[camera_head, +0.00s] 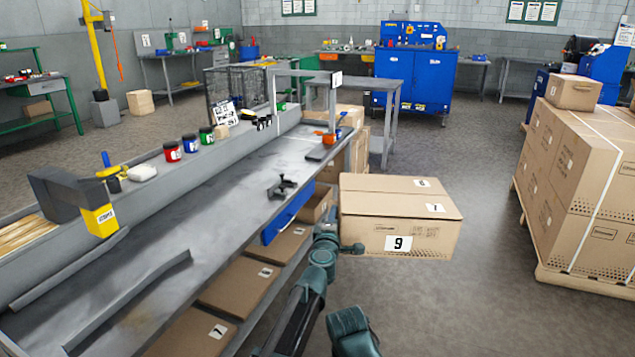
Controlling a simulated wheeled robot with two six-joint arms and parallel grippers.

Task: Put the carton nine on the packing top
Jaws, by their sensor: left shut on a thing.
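Carton nine (400,222) is a closed brown cardboard box with a white "9" label on its front. It is held off the floor just right of the packing bench, near the height of its top. My left gripper (350,248) is shut on the carton at its lower left edge; its fingertips are partly hidden. The packing top (225,215) is the long grey metal surface on the left, running away from me. My right gripper is not in view.
On the packing top lie a small black clamp (282,187) and grey rails (130,290). Colored jars (190,143) and a tape dispenser (85,205) stand along its back ledge. Flat cartons (238,287) lie on the shelf below. A pallet of stacked cartons (580,190) stands at right.

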